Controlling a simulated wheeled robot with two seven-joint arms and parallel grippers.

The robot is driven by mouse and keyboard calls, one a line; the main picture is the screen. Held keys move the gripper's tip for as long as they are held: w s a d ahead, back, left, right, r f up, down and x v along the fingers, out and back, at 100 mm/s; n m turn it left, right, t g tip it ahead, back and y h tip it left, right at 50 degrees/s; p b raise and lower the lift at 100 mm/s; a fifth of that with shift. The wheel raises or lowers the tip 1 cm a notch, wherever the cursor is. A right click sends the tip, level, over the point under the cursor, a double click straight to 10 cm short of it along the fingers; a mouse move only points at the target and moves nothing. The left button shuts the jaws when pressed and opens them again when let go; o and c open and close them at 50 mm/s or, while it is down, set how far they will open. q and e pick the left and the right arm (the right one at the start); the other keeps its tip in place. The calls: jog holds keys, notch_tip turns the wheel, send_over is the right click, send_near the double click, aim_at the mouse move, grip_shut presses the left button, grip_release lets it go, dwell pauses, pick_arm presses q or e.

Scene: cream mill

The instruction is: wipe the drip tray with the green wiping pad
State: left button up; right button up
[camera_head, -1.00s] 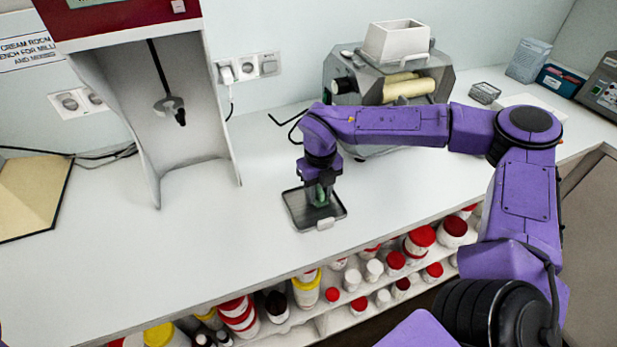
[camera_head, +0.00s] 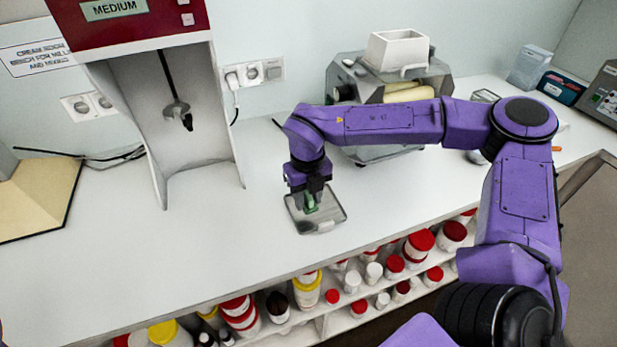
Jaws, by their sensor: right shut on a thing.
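The drip tray (camera_head: 333,212) is a shallow grey tray with a dark rim, lying flat on the white bench near its front edge. My right gripper (camera_head: 310,200) points down over the left part of the tray. It is shut on the green wiping pad (camera_head: 311,205), of which only a small part shows between the fingers. The pad is at or just above the tray's floor; I cannot tell whether it touches. My left gripper is not in view.
The cream mill (camera_head: 395,90) with its white hopper stands behind my right arm. A red-topped mixer (camera_head: 130,30) stands at the left, with a tan board (camera_head: 38,200) beside it. Open shelves of jars (camera_head: 305,290) lie below the bench edge. The bench left of the tray is clear.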

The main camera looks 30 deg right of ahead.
jog(key=shift+r+p, duration=1.55)
jog(key=shift+r, duration=0.6)
